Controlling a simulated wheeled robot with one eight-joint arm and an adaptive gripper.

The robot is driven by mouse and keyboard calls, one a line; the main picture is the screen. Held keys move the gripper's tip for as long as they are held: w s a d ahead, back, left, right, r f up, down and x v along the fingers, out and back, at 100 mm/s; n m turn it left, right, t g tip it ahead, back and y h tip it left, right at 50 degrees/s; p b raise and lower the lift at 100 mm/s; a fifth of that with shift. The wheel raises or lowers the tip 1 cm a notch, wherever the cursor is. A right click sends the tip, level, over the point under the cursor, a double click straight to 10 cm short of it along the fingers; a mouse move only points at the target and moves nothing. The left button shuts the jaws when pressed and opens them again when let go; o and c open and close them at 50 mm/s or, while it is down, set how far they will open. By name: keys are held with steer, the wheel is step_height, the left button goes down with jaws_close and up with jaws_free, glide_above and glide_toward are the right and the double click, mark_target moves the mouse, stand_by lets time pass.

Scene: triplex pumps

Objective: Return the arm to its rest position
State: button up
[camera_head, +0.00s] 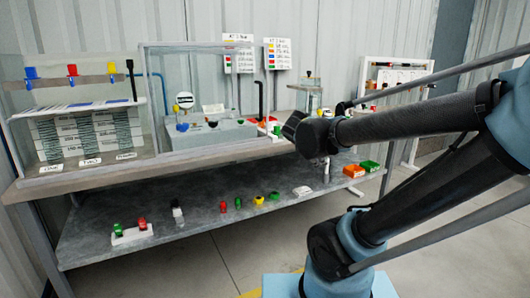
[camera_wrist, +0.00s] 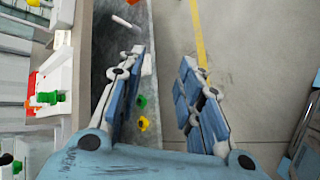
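My arm crosses the right half of the head view, its dark forearm reaching left toward the front edge of the bench. In the wrist view my gripper (camera_wrist: 161,60) is open, with its two blue-and-grey fingers apart and nothing between them. The fingers are over the gap between the bench and the floor, with the lower shelf (camera_wrist: 149,85) partly behind the left finger. In the head view the gripper is small and dark at the arm's end, and its fingers are hard to make out.
The bench (camera_head: 232,152) carries a grey pump block (camera_head: 215,136) and clear enclosures. The floor (camera_head: 215,265) in front is clear.

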steer(key=s+f+m+g+y, duration=0.5)
steer(key=s+f+m+g, duration=0.1)
steer(key=s+f+m, duration=0.8)
steer(key=s+m, duration=0.2)
steer(key=s, duration=0.2)
steer(key=shift+a+m+g+y, duration=0.3)
steer(key=shift+m, duration=0.1)
steer(key=shift+w+f, duration=0.15)
steer(key=shift+w, duration=0.25)
